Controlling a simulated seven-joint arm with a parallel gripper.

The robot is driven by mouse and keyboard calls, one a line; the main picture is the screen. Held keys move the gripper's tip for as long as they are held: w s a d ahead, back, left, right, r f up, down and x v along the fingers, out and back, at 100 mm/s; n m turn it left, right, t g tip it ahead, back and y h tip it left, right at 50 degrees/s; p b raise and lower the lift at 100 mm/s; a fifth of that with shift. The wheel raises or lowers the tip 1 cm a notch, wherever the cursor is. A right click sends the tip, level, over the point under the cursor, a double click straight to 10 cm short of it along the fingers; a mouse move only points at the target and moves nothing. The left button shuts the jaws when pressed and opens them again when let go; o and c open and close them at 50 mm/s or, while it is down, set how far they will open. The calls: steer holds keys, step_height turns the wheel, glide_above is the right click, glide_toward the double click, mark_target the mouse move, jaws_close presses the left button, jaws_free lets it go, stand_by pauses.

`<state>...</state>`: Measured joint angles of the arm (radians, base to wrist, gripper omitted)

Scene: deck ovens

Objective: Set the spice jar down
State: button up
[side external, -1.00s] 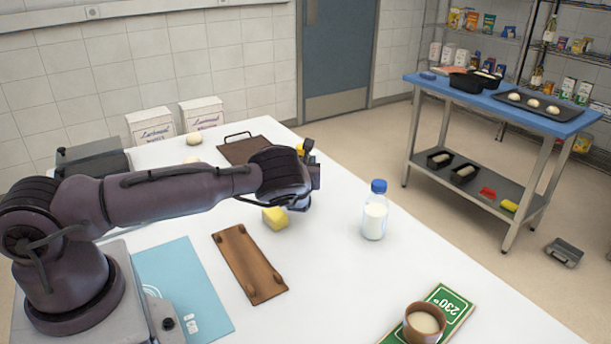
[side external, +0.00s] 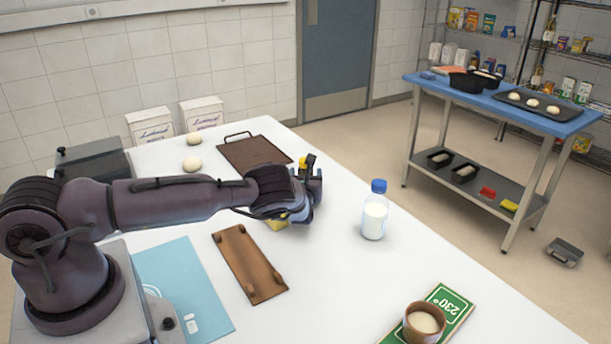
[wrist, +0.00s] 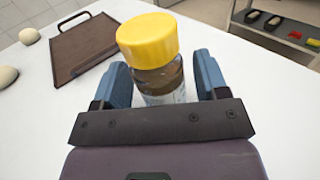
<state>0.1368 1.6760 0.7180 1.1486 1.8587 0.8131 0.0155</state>
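The spice jar (wrist: 160,82) is a clear glass jar with brown contents and a yellow cap (wrist: 147,38). In the wrist view it stands between the two blue fingers of my gripper (wrist: 162,80), which close in on its sides. In the side external view, my gripper (side external: 306,190) is low over the white table, and the jar's yellow cap (side external: 303,162) shows just above it. The jar's base is hidden, so I cannot tell whether it touches the table.
A brown tray (side external: 256,152) and dough balls (side external: 193,164) lie behind. A yellow block (side external: 277,224) is partly hidden beside my gripper. A milk bottle (side external: 374,212) stands to the right, and a wooden board (side external: 249,264) lies in front. The table (side external: 335,265) between them is bare.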

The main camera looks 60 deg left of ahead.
steer(key=shift+r, duration=0.2)
steer(key=v, duration=0.3)
steer(key=shift+d, duration=0.25)
steer(key=s+a+r+n+g+y, duration=0.1)
steer(key=s+r+n+g, duration=0.2)
steer(key=r+n, duration=0.35)
steer(key=s+a+r+n+g, duration=0.1)
steer(key=s+r+n+g, duration=0.25)
steer(key=r, duration=0.65)
steer(key=s+d+r+n+g+h, duration=0.3)
steer(key=s+d+r+n+h, duration=0.15)
steer(key=s+n, duration=0.3)
steer(key=s+d+r+n+t+h, duration=0.2)
steer(key=s+d+r+n+h, duration=0.2)
steer(key=s+d, duration=0.5)
steer(key=s+d+r+n+t+h, duration=0.2)
steer(key=s+d+r+n+h, duration=0.1)
steer(key=s+d+r+h, duration=0.4)
steer(key=s+d, duration=0.3)
steer(key=d, duration=0.2)
steer(key=shift+d+n, duration=0.3)
steer(key=shift+n, duration=0.05)
